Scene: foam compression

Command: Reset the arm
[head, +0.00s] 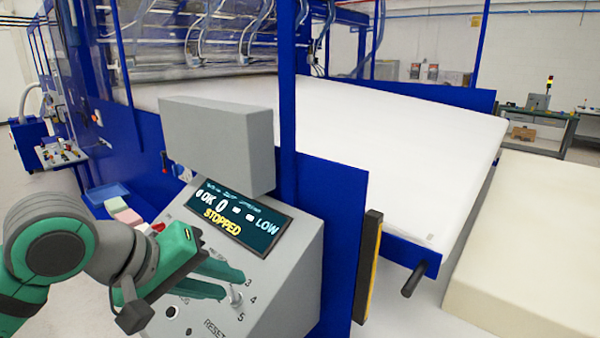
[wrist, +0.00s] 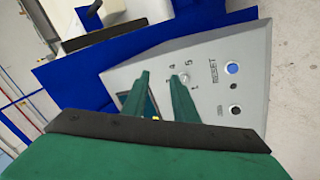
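My gripper (head: 238,285) is over the sloped face of the grey control panel (head: 292,290). Its two green fingers (wrist: 162,76) are apart with a visible gap between the tips. A small pale selector knob (wrist: 184,77), with numbers around it, is right at one fingertip; the knob also shows in the head view (head: 235,296). I cannot tell whether the finger touches it. The screen (head: 238,216) reads "OK 0", "LOW" and "STOPPED". A blue button (wrist: 232,68) and a black-centred button (wrist: 235,110) are on the panel, clear of the fingers.
A grey box (head: 218,145) stands above the screen. A blue machine frame (head: 340,225) and a white foam slab (head: 400,140) lie beyond. A cream foam block (head: 530,250) is at right. A blue tray (head: 105,193) and pink block (head: 125,215) are at left.

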